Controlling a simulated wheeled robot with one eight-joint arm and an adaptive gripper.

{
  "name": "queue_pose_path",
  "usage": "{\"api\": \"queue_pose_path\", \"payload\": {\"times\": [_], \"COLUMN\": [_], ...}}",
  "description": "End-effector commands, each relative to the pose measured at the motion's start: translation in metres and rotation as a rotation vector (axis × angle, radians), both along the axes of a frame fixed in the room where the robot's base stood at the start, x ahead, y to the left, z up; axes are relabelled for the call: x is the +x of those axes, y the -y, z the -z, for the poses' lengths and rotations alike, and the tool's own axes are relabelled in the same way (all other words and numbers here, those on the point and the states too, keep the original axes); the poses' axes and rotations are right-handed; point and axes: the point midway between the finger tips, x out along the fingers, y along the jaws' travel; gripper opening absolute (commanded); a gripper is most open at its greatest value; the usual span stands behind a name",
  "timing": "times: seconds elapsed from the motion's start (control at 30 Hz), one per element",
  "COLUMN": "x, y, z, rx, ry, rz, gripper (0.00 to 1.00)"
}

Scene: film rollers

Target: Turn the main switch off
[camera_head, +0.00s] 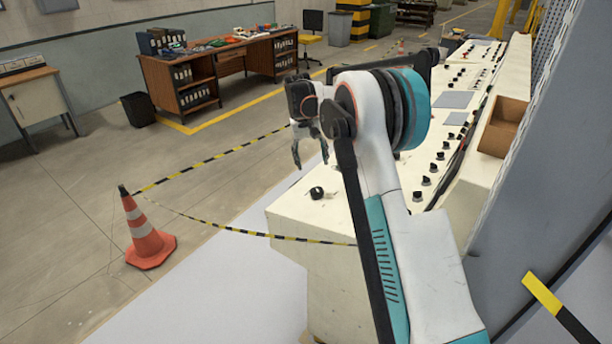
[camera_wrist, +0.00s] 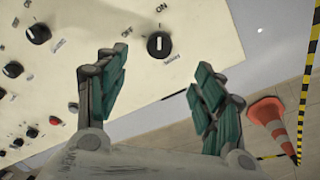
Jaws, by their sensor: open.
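The main switch (camera_head: 317,193) is a round black knob on the near left corner of the cream console top. In the wrist view the switch (camera_wrist: 159,45) has a white pointer line that stands upright toward the "ON" label (camera_wrist: 161,8). The "OFF" label (camera_wrist: 127,32) is to its upper left. My gripper (camera_head: 309,158) is open and empty, fingers down, above the console in the head view. In the wrist view the gripper (camera_wrist: 158,70) has its two green-padded fingers apart, with the knob seen past the gap between them. The fingers do not appear to touch it.
The console (camera_head: 300,212) carries several other black knobs (camera_head: 426,181) to the right, plus a red button (camera_wrist: 55,121). Striped tape and an orange cone (camera_head: 146,235) stand to the left. The console top around the switch is clear.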

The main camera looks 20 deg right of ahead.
Motion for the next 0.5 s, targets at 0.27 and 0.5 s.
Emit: {"api": "queue_pose_path", "payload": {"times": [0.27,0.5], "x": [0.006,0.004], "y": [0.006,0.012], "z": [0.02,0.059], "rx": [-0.003,-0.002], "ry": [-0.019,-0.017], "rz": [0.01,0.011], "gripper": [0.62,0.62]}}
